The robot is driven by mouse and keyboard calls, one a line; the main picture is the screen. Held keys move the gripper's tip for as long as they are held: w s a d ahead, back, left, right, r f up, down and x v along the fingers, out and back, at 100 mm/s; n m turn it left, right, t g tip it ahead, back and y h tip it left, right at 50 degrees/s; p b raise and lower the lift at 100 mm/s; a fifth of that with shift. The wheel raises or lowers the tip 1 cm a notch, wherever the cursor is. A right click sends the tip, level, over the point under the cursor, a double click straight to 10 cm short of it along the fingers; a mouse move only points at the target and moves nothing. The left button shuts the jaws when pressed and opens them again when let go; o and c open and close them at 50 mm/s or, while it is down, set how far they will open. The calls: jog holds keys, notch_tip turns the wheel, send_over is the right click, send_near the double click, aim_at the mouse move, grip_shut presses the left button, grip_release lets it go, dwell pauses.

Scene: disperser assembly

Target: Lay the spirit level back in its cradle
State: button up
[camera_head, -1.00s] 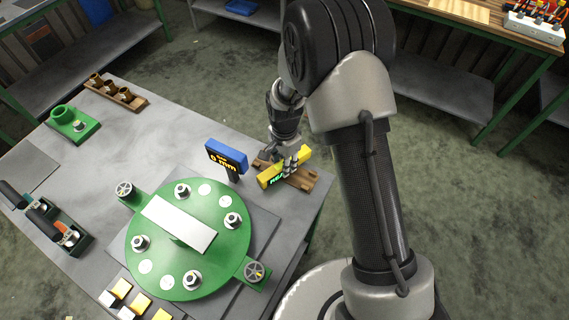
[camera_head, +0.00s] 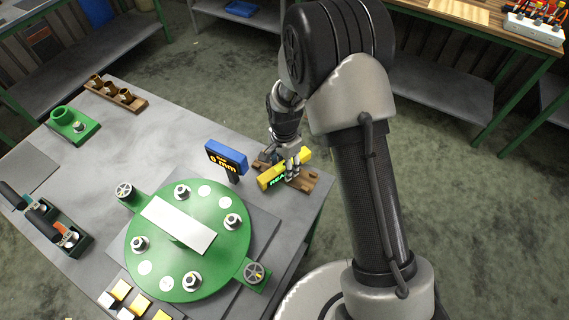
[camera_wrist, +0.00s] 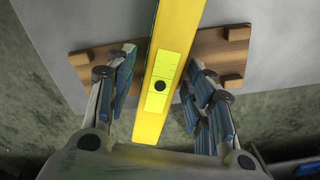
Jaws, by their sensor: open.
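The yellow spirit level (camera_head: 270,179) is at the wooden cradle (camera_head: 308,184) near the table's right edge. In the wrist view the level (camera_wrist: 172,60) runs lengthwise between my fingers, over the brown cradle board (camera_wrist: 215,50) with its small raised blocks. My gripper (camera_head: 292,172) is around the level. In the wrist view my gripper (camera_wrist: 160,95) is open, with a gap between each blue-padded finger and the level's sides. Whether the level touches the cradle everywhere is hidden from me.
A blue display reading 0 mm (camera_head: 227,157) stands just left of the level. A green round plate (camera_head: 160,265) with bolts and handwheels fills the table's front. A green fixture (camera_head: 72,124) and a wooden rack (camera_head: 116,94) stand at the back left.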

jog(key=s+d+r+n+t+p, duration=0.1)
jog(key=s+r+p, duration=0.1)
jog(key=r, duration=0.9)
jog(key=s+d+r+n+p, duration=0.1)
jog(key=d+r, duration=0.1)
jog(key=r, duration=1)
jog(key=s+d+r+n+t, duration=0.1)
jog(key=s+d+r+n, duration=0.1)
jog(key=s, duration=0.5)
jog(key=s+d+r+n+t, duration=0.1)
jog(key=s+d+r+n, duration=0.1)
jog(key=s+r+n, duration=0.2)
jog(key=s+d+r+n+t, duration=0.1)
jog(key=s+d+r+n, duration=0.2)
jog(key=s+r, duration=0.3)
jog(key=s, duration=0.5)
jog(key=shift+r+t, duration=0.2)
jog(key=shift+t, duration=0.1)
notch_tip(320, 180, down, 2)
jog(key=shift+b, duration=0.85)
jog(key=shift+r, duration=0.2)
jog(key=shift+c, duration=0.4)
